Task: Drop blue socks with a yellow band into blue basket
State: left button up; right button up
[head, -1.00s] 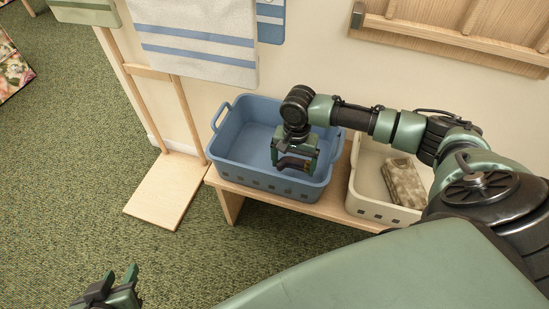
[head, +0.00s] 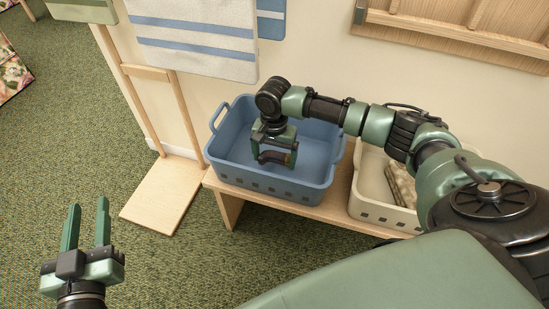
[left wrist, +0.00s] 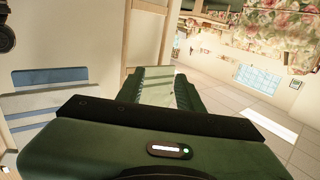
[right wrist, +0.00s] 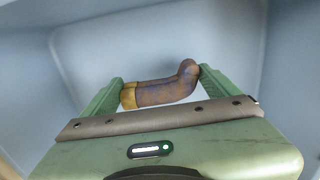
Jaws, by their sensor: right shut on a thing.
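The blue basket (head: 315,190) stands on a low wooden bench by the wall. My right gripper (head: 274,161) is over the inside of the basket, pointing down. It is shut on a sock (right wrist: 168,91), which spans between its two fingers. In the right wrist view the sock looks muted purple-blue and brown, with a yellow band at its left end. Blue basket walls (right wrist: 225,45) surround it in that view. Whether the sock touches the basket floor cannot be told. My left gripper (head: 87,222) is open and empty, over the carpet at the lower left.
A cream basket (head: 372,211) with a patterned folded item (head: 401,184) stands to the right on the bench (head: 236,197). A wooden rack (head: 165,195) with a striped towel (head: 195,45) is at the left. Green carpet is clear at the left.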

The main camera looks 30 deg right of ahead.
pick_arm(q)
jog(key=shift+f, duration=0.1)
pick_arm(e)
jog(key=shift+f+p, duration=0.45)
jog(key=shift+f, duration=0.1)
jog(key=o, duration=1.1)
pick_arm(q)
jog(key=f, duration=0.1)
jog(key=f+g, duration=0.1)
jog(key=s+a+f+g, duration=0.1)
jog(key=shift+f+y, duration=0.3)
jog(key=shift+y, duration=0.1)
jog(key=shift+w, duration=0.1)
